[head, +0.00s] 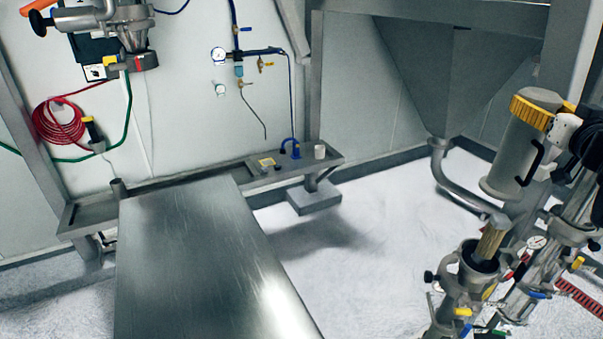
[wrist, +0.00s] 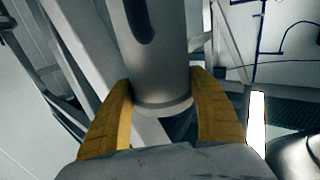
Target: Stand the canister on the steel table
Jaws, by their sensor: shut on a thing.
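The canister (head: 515,148) is a grey cylinder with a black side handle. It hangs in the air at the right of the head view, leaning a little. My gripper (head: 540,110) is shut on it near its upper end, with one yellow finger showing across it. In the wrist view the canister (wrist: 155,55) stands between the two yellow fingers of my gripper (wrist: 165,100), one on each side. The steel table (head: 190,260) is a long, bare brushed-metal top at the lower left of the head view, well apart from the canister.
A steel shelf (head: 235,172) with small fittings and a white cup (head: 320,151) runs along the wall behind the table. A grey hopper (head: 440,65) with a bent pipe stands at the back right. Open white floor (head: 340,235) lies between table and canister.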

